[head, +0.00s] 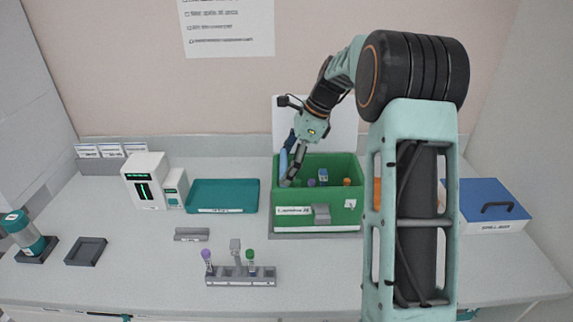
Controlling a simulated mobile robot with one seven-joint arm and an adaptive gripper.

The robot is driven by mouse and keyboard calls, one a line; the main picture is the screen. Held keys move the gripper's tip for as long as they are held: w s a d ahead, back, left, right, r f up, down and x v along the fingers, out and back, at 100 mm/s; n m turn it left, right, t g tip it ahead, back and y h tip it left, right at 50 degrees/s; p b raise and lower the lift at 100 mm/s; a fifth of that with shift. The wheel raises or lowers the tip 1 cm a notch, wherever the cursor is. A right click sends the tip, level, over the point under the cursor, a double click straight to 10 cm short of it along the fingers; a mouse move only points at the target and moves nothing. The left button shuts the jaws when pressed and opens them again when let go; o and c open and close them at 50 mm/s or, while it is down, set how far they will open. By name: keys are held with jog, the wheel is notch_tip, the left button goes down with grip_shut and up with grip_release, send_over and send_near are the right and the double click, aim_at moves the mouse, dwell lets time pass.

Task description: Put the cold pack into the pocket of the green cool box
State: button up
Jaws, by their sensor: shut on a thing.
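The green cool box (338,213) stands open at the back middle of the counter, with its white lid raised behind it. My gripper (291,170) points down at the box's left end. It is shut on the cold pack (283,163), a thin blue slab that shows upright along the left inner wall. My fingers hide part of the pack. I cannot tell whether its lower end is inside the pocket, as the pocket is not clearly visible.
Several capped tubes stand inside the box (323,175). A tube rack (240,280) with a purple-capped and a green-capped tube is in front. A teal tray (222,196) lies left of the box. A blue-lidded box (490,205) stands right.

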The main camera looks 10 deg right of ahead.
jog(key=o, duration=1.4)
jog(key=shift+s+d+f, duration=0.1)
jog(key=shift+s+f, duration=0.15)
jog(key=shift+f, duration=0.55)
jog(key=o, duration=0.3)
jog(key=shift+w+f, duration=0.1)
jog(key=shift+w, duration=0.05)
jog(key=shift+d, duration=0.15)
jog(key=shift+d+r, duration=0.1)
jog(key=shift+r, duration=0.25)
jog(key=shift+a+v, duration=0.2)
jog(key=shift+v, duration=2.7)
jog(key=shift+a+v, duration=0.2)
jog(key=shift+v, duration=2.7)
jog(key=shift+r, duration=0.2)
